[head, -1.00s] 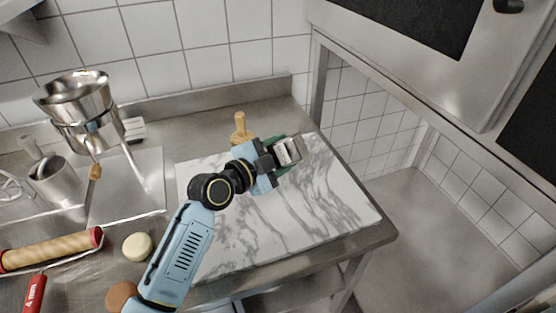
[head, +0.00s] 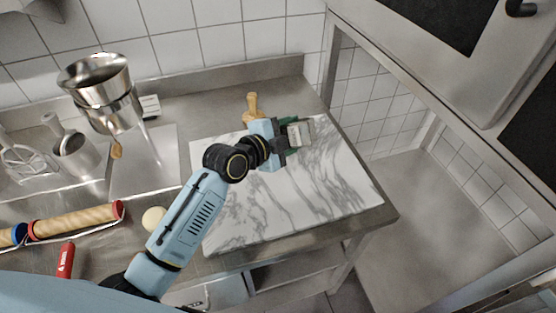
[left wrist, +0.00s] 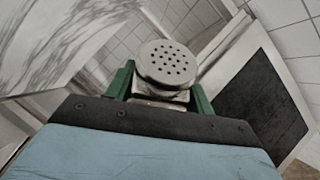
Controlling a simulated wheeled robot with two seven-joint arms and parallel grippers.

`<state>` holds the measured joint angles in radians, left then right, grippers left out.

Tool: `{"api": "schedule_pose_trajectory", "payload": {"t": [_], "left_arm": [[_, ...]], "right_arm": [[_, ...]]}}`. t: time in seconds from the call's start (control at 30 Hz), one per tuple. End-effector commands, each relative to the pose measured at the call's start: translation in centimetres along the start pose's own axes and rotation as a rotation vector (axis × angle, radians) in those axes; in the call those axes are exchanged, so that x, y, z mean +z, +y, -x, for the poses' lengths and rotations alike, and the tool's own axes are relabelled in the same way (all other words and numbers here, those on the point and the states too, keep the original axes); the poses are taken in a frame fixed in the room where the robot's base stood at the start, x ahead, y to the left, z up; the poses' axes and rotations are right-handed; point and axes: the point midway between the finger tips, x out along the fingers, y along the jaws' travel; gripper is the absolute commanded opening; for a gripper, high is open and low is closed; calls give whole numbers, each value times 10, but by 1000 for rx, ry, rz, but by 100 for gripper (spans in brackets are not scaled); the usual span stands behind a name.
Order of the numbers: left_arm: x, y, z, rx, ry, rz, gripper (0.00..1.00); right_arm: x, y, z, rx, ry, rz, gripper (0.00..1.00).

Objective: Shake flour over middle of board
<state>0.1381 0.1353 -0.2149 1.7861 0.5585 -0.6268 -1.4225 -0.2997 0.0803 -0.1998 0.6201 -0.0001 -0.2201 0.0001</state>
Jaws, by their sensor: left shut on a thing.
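A white, grey-veined marble board (head: 310,195) lies on the steel counter. My left gripper (head: 291,137) is over the far right part of the board. Its green fingers are shut on a metal flour shaker (head: 301,134). In the left wrist view the shaker's round perforated lid (left wrist: 168,62) stands out between the green fingers (left wrist: 160,90); the rest of its body is mostly hidden. The marble board also shows at the upper left there (left wrist: 75,40). I see no flour on the board. My right gripper is not in view.
A wooden tool (head: 252,108) stands at the board's far edge.

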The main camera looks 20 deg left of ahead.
Motion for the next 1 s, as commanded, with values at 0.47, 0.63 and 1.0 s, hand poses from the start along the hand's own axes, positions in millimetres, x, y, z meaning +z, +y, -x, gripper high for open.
{"api": "schedule_pose_trajectory", "payload": {"t": [0.47, 0.63, 1.0], "left_arm": [[-11, -19, 5, 114, -153, -277, 26], [-14, -24, 7, 158, -214, -385, 26], [-16, -26, 8, 244, -330, -594, 26]], "right_arm": [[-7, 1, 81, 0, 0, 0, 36], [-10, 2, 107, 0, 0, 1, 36], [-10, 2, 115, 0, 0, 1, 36]]}}
